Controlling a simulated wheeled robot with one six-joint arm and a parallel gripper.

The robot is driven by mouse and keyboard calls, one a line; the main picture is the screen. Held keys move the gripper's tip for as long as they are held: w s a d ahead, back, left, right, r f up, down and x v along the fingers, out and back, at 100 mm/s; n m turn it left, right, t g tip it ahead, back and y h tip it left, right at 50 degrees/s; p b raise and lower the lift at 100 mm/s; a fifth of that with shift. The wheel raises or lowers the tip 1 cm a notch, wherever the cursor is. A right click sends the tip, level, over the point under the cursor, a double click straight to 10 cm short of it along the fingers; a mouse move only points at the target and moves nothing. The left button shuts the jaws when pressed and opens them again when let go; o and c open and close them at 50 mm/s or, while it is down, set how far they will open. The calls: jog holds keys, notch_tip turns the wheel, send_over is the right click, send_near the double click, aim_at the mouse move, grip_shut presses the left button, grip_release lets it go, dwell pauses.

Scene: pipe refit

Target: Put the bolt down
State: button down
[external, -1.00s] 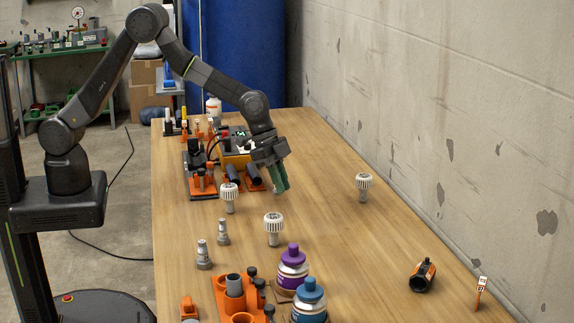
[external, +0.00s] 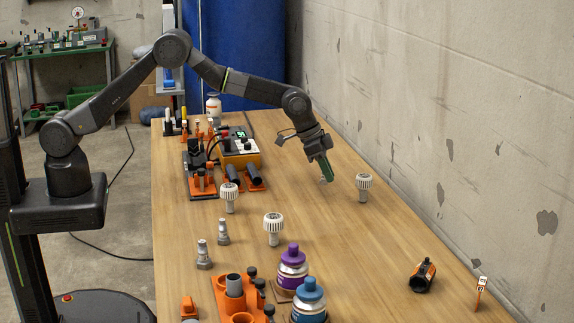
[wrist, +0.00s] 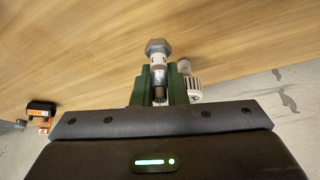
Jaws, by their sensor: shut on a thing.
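My gripper (external: 322,168) is at the right of the table, left of a white-headed piece. Its green fingers are shut on the bolt, which shows between them in the wrist view (wrist: 157,62). The bolt is grey with a hex head and a white band, and its head points away from the gripper body. In the external view only a small bit of the bolt (external: 325,180) shows at the fingertips, above or near the table (external: 340,255). I cannot tell if it touches the wood.
White-headed pieces stand upright at the right (external: 364,187), centre (external: 274,226) and left (external: 230,196). Two grey bolts stand at the left front (external: 203,256). Purple-capped (external: 292,268) and blue-capped (external: 309,298) bottles stand in front. A black-orange clamp (external: 423,276) lies at the right. The middle right is clear.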

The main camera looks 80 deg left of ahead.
aim_at(323, 184)
jog(key=shift+f+p, duration=0.35)
jog(key=shift+f, duration=2.9)
jog(key=shift+f, duration=0.15)
jog(key=c, duration=1.9)
grip_release()
jog(key=shift+f, duration=0.1)
jog(key=o, duration=0.4)
jog(key=shift+o, duration=0.2)
jog(key=shift+r, duration=0.35)
jog(key=b+v, duration=0.1)
jog(key=v, duration=1)
jog(key=shift+s+r, duration=0.2)
jog(key=shift+r, duration=0.1)
